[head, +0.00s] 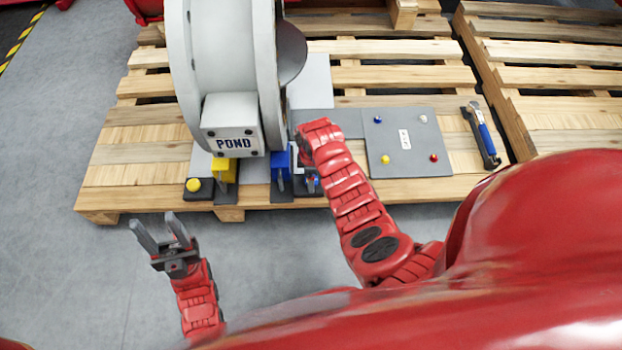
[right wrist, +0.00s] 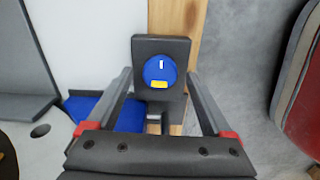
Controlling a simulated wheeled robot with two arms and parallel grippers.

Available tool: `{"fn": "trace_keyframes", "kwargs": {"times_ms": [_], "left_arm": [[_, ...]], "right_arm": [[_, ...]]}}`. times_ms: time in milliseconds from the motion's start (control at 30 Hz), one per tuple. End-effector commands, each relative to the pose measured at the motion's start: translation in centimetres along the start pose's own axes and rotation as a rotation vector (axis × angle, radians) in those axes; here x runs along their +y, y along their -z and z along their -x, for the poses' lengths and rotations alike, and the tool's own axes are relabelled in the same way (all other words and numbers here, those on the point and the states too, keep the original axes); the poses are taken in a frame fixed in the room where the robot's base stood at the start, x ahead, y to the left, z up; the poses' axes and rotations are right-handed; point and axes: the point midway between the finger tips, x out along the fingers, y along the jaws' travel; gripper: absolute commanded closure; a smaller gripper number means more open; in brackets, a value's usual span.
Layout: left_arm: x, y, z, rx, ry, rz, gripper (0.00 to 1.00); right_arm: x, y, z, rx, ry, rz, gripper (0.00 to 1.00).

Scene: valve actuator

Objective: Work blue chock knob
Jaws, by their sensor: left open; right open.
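The blue chock knob (right wrist: 160,71) is a round blue disc with a white mark and a yellow mark, on a dark grey block (right wrist: 177,46) in the right wrist view. My right gripper (right wrist: 159,75) is open, its fingertips on either side of the knob in the picture; I cannot tell whether they touch it. In the head view my right arm largely hides this spot. The blue chock (head: 281,163) stands beside it, under the big grey valve body. My left gripper (head: 155,222) is open and empty, over the floor in front of the pallet.
A yellow chock (head: 224,169) and a yellow knob (head: 193,185) stand left of the blue chock. A grey panel (head: 408,160) with several coloured buttons lies right of my right arm. A blue-handled tool (head: 486,138) lies at the pallet's right. The floor (head: 50,270) at left is clear.

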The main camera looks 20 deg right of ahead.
Motion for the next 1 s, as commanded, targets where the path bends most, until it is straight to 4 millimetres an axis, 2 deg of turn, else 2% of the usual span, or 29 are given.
{"fn": "trace_keyframes", "kwargs": {"times_ms": [333, 367, 800, 1000], "left_arm": [[0.01, 0.04, 0.11, 0.003, -0.003, -0.001, 0.5], [0.01, 0.04, 0.11, 0.003, -0.002, -0.001, 0.5], [0.01, 0.04, 0.11, 0.003, -0.002, -0.001, 0.5], [-0.01, 0.05, -0.04, 0.002, -0.001, 0.0, 0.5]], "right_arm": [[0.0, 0.02, -0.48, 0.0, 0.0, 0.0, 0.15], [0.0, 0.02, -0.48, 0.0, 0.0, 0.0, 0.19], [0.01, 0.03, -0.45, 0.001, 0.0, 0.0, 0.98], [0.0, 0.02, -0.39, 0.0, 0.001, -0.009, 1.0]]}}
